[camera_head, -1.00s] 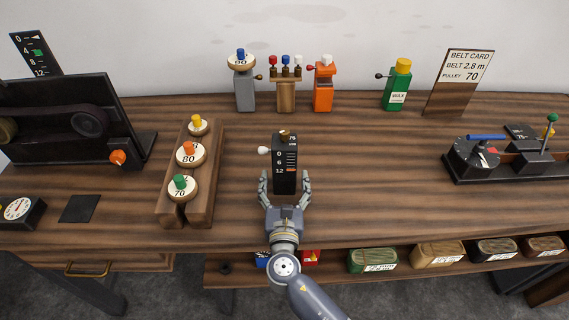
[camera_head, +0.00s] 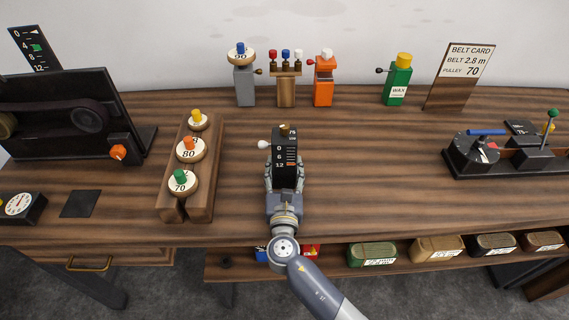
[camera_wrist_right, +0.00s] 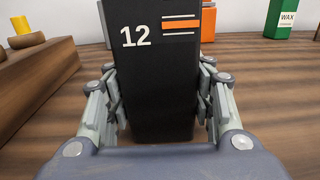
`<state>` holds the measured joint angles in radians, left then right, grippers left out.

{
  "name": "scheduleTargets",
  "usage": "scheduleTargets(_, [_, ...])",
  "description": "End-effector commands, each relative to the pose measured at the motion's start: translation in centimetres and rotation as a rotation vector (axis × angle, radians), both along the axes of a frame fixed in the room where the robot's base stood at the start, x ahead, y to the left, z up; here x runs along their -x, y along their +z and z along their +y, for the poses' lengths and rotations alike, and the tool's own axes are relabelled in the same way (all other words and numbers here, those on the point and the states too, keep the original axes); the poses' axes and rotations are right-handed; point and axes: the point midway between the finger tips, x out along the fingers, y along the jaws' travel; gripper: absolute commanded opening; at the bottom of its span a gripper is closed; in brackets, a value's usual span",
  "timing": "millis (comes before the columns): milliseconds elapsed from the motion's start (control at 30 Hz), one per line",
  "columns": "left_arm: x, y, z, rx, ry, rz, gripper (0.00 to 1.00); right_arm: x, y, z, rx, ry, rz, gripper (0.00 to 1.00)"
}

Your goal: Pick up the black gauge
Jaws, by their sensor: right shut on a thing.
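The black gauge (camera_head: 285,156) is an upright black block with white marks, a brass top and a white side knob, in the middle of the bench. My right gripper (camera_head: 285,178) is shut on its lower part, one finger on each side. In the right wrist view the gauge (camera_wrist_right: 158,75) fills the middle, with the number 12 and an orange stripe showing, between the fingers of my right gripper (camera_wrist_right: 160,108). I cannot tell whether its base is clear of the bench. My left gripper is not in view.
A wooden rack (camera_head: 204,190) with numbered pulleys stands left of the gauge. Grey, wooden, orange (camera_head: 324,82) and green (camera_head: 397,82) devices stand along the back. A black machine (camera_head: 500,158) is at the right. The bench right of the gauge is clear.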

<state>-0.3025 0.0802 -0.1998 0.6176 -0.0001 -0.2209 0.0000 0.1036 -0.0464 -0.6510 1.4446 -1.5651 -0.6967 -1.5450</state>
Motion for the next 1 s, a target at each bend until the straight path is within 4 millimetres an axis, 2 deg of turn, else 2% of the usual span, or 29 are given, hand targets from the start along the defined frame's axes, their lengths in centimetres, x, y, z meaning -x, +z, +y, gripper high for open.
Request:
scheduleTargets(167, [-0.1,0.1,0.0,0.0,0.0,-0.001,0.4,0.0,0.7,0.0,-0.003,0.0,-0.003,0.08])
scheduleTargets(467, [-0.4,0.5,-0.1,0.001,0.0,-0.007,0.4,0.3,3.8,0.0,-0.003,0.001,-0.002,0.08])
scheduleTargets(1000, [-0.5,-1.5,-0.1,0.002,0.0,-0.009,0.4,12.7,4.6,0.4,-0.002,0.0,-0.001,0.08])
